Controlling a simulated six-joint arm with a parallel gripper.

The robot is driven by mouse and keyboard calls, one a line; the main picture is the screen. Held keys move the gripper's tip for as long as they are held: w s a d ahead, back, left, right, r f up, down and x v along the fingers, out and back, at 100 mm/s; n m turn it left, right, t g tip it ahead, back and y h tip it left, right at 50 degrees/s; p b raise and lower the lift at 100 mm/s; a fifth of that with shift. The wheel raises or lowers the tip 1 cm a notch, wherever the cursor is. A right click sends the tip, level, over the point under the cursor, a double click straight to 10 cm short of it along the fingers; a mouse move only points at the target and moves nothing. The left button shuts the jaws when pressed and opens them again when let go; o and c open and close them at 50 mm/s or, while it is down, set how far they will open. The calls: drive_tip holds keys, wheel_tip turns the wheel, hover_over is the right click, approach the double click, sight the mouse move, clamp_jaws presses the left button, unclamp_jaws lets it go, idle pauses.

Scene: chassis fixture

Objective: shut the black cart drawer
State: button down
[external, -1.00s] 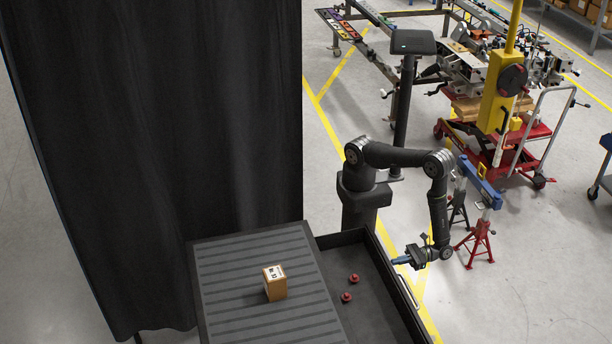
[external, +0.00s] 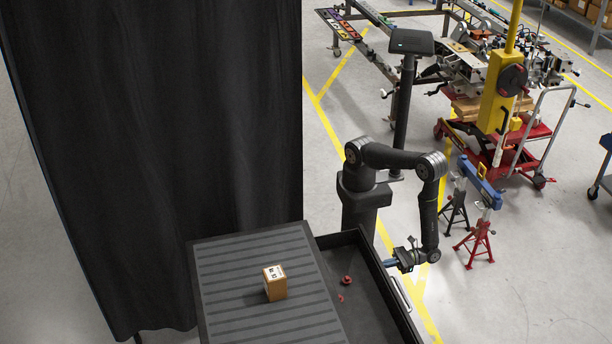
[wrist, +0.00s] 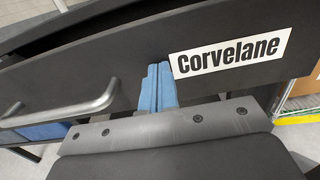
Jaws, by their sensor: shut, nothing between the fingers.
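The black cart drawer (external: 385,300) sticks out to the right from under the cart's ribbed top and is partly open. Its front panel (wrist: 110,62) fills the upper part of the wrist view, with a grey bar handle (wrist: 70,113) at left and a white "Corvelane" label (wrist: 230,53). My gripper (external: 388,264) is at the outer side of the drawer front, beyond the handle's far end. Its blue fingers (wrist: 157,86) are shut together, empty, and appear to press on the front panel between handle and label.
Two small red pieces (external: 347,280) lie in the drawer near the cart top's edge. A small brown box (external: 275,284) stands on the ribbed cart top (external: 235,285). A black curtain (external: 160,150) hangs behind at left. Red and black stands (external: 480,240) are right of my arm.

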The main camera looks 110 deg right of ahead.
sight(372, 267)
drive_tip(key=w, duration=2.1)
drive_tip(key=shift+w, duration=0.75)
drive_tip(key=shift+a+r, duration=0.1)
drive_tip(key=s, duration=1.4)
drive_tip(key=shift+s, duration=0.3)
drive_tip(key=w, duration=1.3)
drive_tip(key=shift+w, duration=0.25)
drive_tip(key=shift+s, duration=0.1)
